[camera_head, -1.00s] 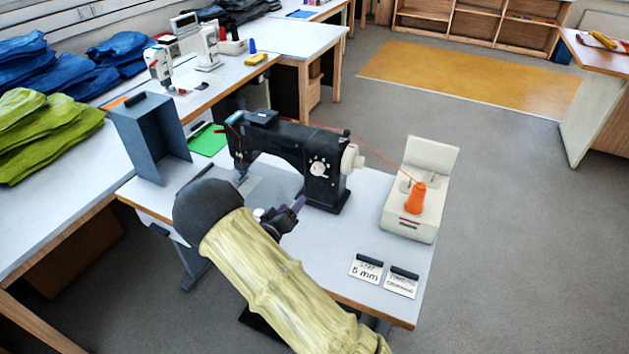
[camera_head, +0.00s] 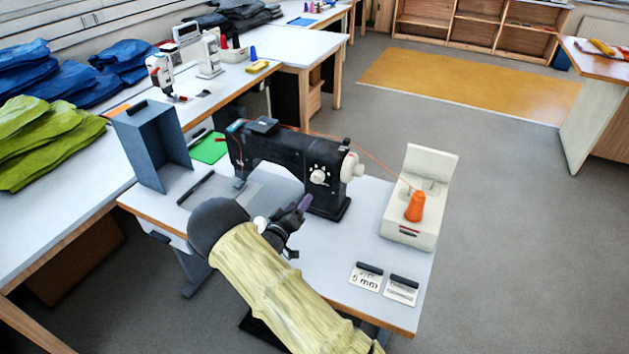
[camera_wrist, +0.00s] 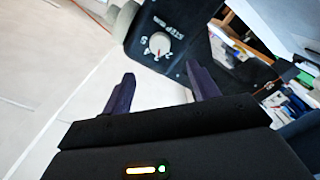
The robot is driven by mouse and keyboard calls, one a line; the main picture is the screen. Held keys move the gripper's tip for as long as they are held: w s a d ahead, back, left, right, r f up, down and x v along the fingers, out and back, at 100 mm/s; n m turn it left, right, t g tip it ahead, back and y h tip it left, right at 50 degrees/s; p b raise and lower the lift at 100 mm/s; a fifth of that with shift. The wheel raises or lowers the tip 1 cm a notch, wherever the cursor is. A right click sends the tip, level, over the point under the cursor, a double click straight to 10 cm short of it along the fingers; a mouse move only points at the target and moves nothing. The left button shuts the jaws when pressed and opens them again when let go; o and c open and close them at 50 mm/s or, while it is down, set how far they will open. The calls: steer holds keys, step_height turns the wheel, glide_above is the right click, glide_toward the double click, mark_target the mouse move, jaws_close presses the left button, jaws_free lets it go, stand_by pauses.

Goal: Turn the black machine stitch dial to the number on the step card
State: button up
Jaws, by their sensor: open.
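The black sewing machine (camera_head: 280,158) stands on the white table. Its pale round stitch dial (camera_head: 318,177) is on the front of the right-hand column. In the wrist view the dial (camera_wrist: 159,44) shows a red mark, with numbers and the word STEP around it on the black panel. The step card (camera_head: 365,277) lies at the table's front right and reads 5 mm. My gripper (camera_wrist: 160,88) is open and empty, its two purple fingers pointing at the dial, apart from it. In the head view my gripper (camera_head: 302,206) is in front of the machine's column.
A second card (camera_head: 401,289) lies to the right of the step card. A cream box (camera_head: 408,229) with an orange thread cone (camera_head: 415,206) stands right of the machine. A grey stand (camera_head: 150,150) is at the left. Orange thread crosses from machine to cone.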

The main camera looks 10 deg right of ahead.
mark_target(316, 180)
steer(key=p+x, duration=0.2)
steer(key=x, duration=0.9)
steer(key=shift+w+d+p, duration=0.1)
steer(key=shift+w+p, duration=0.1)
steer(key=shift+p, duration=0.15)
steer(key=c, duration=1)
